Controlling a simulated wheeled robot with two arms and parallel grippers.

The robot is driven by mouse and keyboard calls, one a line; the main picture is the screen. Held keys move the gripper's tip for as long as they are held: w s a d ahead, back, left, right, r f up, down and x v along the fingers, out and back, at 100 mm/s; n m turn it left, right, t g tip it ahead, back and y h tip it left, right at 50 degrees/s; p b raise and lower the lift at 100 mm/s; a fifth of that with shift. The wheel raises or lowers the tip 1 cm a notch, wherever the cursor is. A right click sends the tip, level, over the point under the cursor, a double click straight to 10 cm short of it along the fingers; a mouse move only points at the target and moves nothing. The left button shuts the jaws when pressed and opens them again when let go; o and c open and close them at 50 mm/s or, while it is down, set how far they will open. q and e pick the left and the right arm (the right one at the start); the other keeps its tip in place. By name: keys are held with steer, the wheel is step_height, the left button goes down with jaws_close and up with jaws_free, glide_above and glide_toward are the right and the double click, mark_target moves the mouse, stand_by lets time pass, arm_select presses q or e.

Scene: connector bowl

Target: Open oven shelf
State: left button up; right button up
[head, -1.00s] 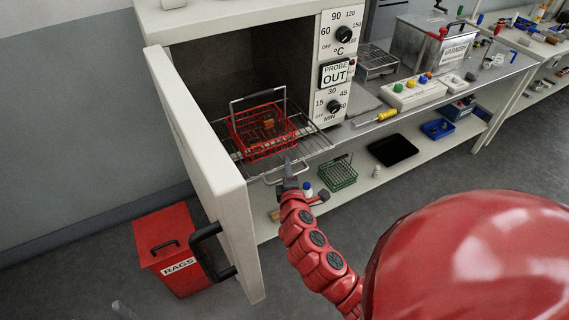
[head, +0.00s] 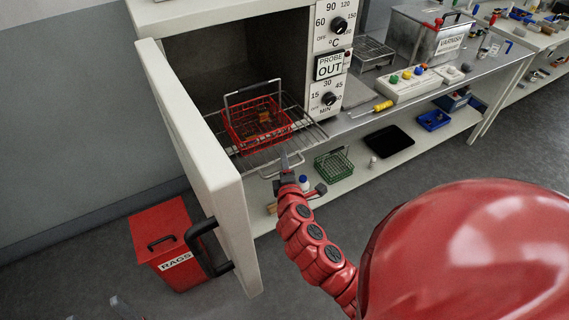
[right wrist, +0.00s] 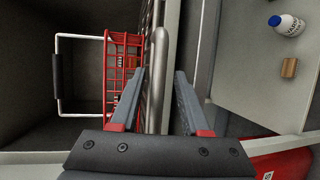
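The oven's wire shelf (head: 313,134) sticks out a little from the open oven. A red wire basket (head: 240,137) with a metal handle rests on it. The shelf's metal pull loop (head: 296,171) hangs at its front. My right gripper (head: 286,166) is at this loop. In the right wrist view the loop's bar (right wrist: 158,75) runs between the open fingers of my right gripper (right wrist: 160,80), with gaps on both sides.
The oven door (head: 205,165) stands open, left of the shelf, with a black handle (head: 203,250). A red RAGS bin (head: 150,228) is beyond it. On the lower bench level are a green basket (head: 335,167), a white bottle (head: 304,182) and a black tray (head: 389,141).

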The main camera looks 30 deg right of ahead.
steer(key=p+v, duration=0.6)
steer(key=v, duration=1.1)
steer(key=shift+s, duration=0.15)
